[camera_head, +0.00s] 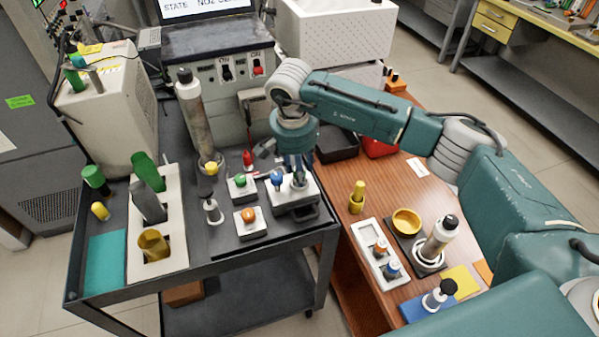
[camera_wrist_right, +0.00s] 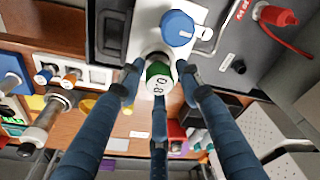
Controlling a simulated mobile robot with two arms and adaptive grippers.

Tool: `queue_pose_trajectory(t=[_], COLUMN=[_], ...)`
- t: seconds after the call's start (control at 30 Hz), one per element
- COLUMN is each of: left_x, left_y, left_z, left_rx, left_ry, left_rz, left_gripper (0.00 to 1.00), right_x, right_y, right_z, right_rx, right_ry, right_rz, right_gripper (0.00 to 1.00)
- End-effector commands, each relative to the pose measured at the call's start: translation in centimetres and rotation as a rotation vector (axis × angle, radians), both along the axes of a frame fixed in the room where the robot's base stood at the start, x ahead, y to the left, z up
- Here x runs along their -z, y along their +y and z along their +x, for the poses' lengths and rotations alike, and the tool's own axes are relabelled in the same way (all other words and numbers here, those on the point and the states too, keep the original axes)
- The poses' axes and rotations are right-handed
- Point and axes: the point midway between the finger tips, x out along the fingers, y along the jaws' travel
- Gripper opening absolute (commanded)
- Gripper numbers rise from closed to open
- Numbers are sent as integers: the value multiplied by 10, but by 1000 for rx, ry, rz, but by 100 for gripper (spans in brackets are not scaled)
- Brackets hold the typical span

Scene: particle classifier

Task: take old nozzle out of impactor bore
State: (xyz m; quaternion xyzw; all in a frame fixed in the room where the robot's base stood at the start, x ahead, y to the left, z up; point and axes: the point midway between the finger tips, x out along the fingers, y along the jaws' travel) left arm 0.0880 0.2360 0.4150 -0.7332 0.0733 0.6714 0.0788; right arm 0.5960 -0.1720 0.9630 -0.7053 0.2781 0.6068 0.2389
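The impactor is a pale block (camera_head: 299,203) with a blue knob at the right end of the cart top. It also shows in the right wrist view (camera_wrist_right: 200,14), with the blue knob (camera_wrist_right: 178,28). A nozzle (camera_wrist_right: 158,83) with a green side and a white top marked like 0.8 stands at this block. My right gripper (camera_head: 298,178) reaches down over the block. In the wrist view its fingers (camera_wrist_right: 160,74) surround the nozzle, with narrow gaps at the sides. The bore is hidden under the nozzle and fingers. My left gripper is not in view.
On the cart, a green-button box (camera_head: 243,187), an orange-button box (camera_head: 250,222) and a white rack (camera_head: 172,240) stand left of the gripper. The wooden table at the right holds a yellow bowl (camera_head: 407,221) and a white tray (camera_head: 369,238). A console (camera_head: 215,75) stands behind.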

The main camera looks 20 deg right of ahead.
Motion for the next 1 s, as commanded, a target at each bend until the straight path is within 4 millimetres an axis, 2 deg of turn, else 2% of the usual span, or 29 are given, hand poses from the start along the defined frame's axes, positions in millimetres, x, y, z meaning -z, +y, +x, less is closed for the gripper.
queue_pose_trajectory(t=[0.23, 0.4, 0.77, 0.87, 1.0], left_x=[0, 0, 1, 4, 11], left_y=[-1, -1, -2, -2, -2], left_z=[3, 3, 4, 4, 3], left_rx=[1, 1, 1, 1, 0], left_ry=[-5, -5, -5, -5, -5], left_rz=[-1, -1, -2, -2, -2], left_gripper=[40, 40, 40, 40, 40], right_x=[2, 2, -2, -8, -28], right_y=[0, 0, 0, 0, 0], right_z=[0, 0, 1, 1, 1], right_rx=[0, 0, 1, 1, 1], right_ry=[0, -1, -3, -2, -5], right_rz=[0, 1, 2, 2, 1], right_gripper=[33, 0, 0, 0, 0])
